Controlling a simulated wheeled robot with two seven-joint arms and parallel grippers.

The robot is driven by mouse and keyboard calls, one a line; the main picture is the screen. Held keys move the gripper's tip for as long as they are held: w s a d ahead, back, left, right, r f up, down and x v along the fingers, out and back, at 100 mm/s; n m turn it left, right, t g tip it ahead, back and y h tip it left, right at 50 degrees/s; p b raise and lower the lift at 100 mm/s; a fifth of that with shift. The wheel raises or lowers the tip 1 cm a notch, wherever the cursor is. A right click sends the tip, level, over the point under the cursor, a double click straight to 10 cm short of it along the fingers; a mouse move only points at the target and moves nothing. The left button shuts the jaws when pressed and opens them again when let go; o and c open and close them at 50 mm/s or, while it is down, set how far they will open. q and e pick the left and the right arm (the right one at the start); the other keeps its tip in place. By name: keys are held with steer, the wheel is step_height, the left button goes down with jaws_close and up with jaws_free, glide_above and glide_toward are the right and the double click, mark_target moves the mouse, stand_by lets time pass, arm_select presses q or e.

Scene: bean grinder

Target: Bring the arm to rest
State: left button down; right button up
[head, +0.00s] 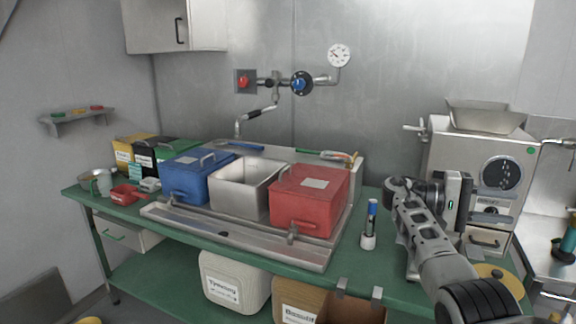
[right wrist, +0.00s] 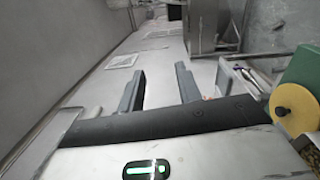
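My right arm reaches in from the lower right in the head view, and its gripper (head: 452,196) is in front of the steel grinder machine (head: 477,152). In the right wrist view the two dark fingers of the right gripper (right wrist: 160,88) stand apart with nothing between them. The head view does not show the fingertips clearly, so I cannot tell how close they are to the machine. My left gripper is in neither view.
A green bench (head: 376,260) carries a blue bin (head: 185,180), an open steel bin (head: 238,197), a red bin (head: 308,210) and a blue-topped bottle (head: 369,230). A steel hopper (head: 490,116) tops the machine. A yellow disc (right wrist: 294,108) shows in the right wrist view.

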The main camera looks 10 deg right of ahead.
steer(key=s+a+f+m+t+h, duration=0.1)
steer(key=s+a+f+h, duration=0.15)
steer(key=s, duration=0.55)
steer(key=w+f+n+t+y, duration=0.2)
steer(key=w+f+n+t, duration=0.25)
steer(key=w+t, duration=0.45)
steer(key=w+f+n+t+y, duration=0.2)
steer(key=w+f+n+t, duration=0.25)
steer(key=w+t, duration=0.4)
steer(key=w+a+r+n+t+y, duration=0.1)
steer(key=w+a+r+t+y, duration=0.3)
steer(key=w+a+t+y, duration=0.8)
steer(key=s+a+f+g+y, duration=0.1)
steer(key=s+a+f+g, duration=0.1)
steer(key=s+a+f, duration=0.5)
steer(key=s+a+f+n+g+y, duration=0.15)
steer(key=s+a+f, duration=0.25)
steer(key=s+f, duration=0.6)
steer(key=s+a+f+m+g, duration=0.1)
steer(key=s+a+f+g, duration=0.3)
steer(key=s+f, duration=0.45)
steer(key=s+a+f+g, duration=0.1)
steer(key=s+a+f, duration=0.1)
steer(key=s, duration=0.5)
steer(key=s+a+f+y, duration=0.1)
steer(key=s+a+f, duration=0.1)
steer(key=s, duration=0.5)
steer(key=shift+s+a+g, duration=0.2)
steer(key=shift+a+g, duration=0.2)
steer(key=shift+a, duration=0.5)
